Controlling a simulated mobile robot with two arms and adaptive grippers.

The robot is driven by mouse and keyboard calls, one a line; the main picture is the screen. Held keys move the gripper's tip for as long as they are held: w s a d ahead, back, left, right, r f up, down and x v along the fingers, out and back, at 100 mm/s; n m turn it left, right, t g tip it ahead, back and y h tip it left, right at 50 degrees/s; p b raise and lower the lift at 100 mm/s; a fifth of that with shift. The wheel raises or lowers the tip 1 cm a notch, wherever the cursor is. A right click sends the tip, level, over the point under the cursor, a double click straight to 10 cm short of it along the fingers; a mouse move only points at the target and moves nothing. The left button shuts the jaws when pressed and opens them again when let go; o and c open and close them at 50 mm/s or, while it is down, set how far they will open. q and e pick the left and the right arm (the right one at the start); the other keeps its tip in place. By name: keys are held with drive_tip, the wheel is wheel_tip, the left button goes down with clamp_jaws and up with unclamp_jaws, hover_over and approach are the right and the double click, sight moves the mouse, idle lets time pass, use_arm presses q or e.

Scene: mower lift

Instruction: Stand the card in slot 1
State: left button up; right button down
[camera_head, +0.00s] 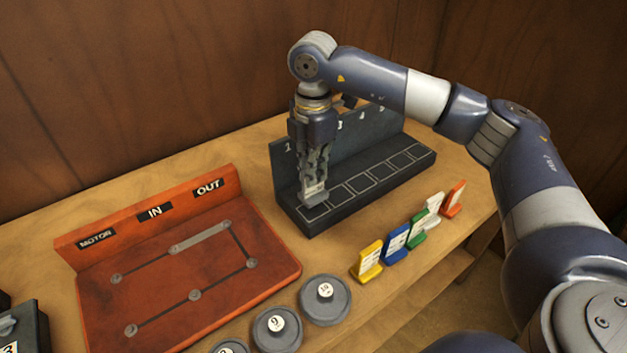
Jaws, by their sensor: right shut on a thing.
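The dark slot rack (345,205) stands on the table, with a row of outlined squares and a numbered back panel. Slot 1 is the leftmost square (313,211), below the number 1. My right gripper (314,180) points down over slot 1 and is shut on a small grey card (314,196). The card is upright, and its lower edge is at or just above the square; I cannot tell whether it touches. The fingers hide part of the card and the number 2. My left gripper is not in view.
Yellow (368,261), blue (396,243), green (417,229), white (434,209) and orange-red (453,198) cards stand in a row in front of the rack. An orange board (190,270) lies left. Grey numbered discs (325,300) sit at the front edge.

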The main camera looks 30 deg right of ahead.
sight(313, 193)
wheel_tip(313, 193, down, 3)
drive_tip(key=shift+f+p, duration=0.1)
drive_tip(key=shift+p, duration=0.2)
drive_tip(key=shift+f, duration=0.1)
drive_tip(key=shift+f, duration=0.15)
drive_tip(key=c, duration=1.7)
unclamp_jaws()
